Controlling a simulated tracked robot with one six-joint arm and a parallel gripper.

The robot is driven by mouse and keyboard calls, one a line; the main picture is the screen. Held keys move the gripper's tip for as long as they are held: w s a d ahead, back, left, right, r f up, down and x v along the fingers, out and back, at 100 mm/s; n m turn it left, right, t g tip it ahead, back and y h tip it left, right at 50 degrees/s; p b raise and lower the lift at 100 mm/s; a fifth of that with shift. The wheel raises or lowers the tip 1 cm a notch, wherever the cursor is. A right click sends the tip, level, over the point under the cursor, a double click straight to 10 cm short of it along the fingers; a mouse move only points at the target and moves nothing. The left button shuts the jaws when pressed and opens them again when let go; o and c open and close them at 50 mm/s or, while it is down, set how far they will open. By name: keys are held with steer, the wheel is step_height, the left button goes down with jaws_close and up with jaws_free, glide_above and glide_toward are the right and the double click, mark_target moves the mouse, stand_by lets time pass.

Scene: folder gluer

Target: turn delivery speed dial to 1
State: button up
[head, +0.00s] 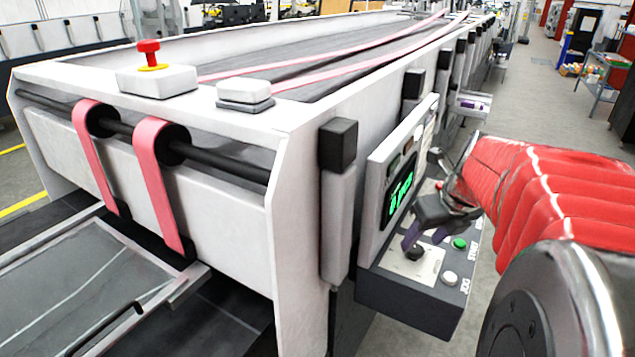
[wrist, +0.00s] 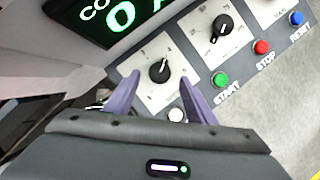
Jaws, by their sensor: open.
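A black dial (wrist: 159,71) on a white plate lies between and just beyond my fingertips in the wrist view. Its white pointer mark points up and slightly right; its scale is too small to read. A second black dial (wrist: 222,27) sits further up and right. The labels do not show which one is delivery speed. My gripper (wrist: 158,84) is open and empty, its purple fingers either side of the nearer dial; I cannot tell whether they touch it. In the head view my gripper (head: 425,236) hangs over the panel by the nearer dial (head: 415,253).
The panel carries green START (wrist: 221,80), red STOP (wrist: 261,47), blue RESET (wrist: 297,18) and white JOG (head: 449,278) buttons. A green-digit display (head: 398,190) stands upright behind the dials. The machine body is left; open floor is right.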

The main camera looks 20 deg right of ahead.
mark_target(416, 249)
steer(key=shift+x, duration=1.8)
steer(key=shift+c, duration=0.3)
steer(key=c, duration=0.9)
steer(key=shift+d, duration=0.15)
steer(key=shift+c, duration=0.3)
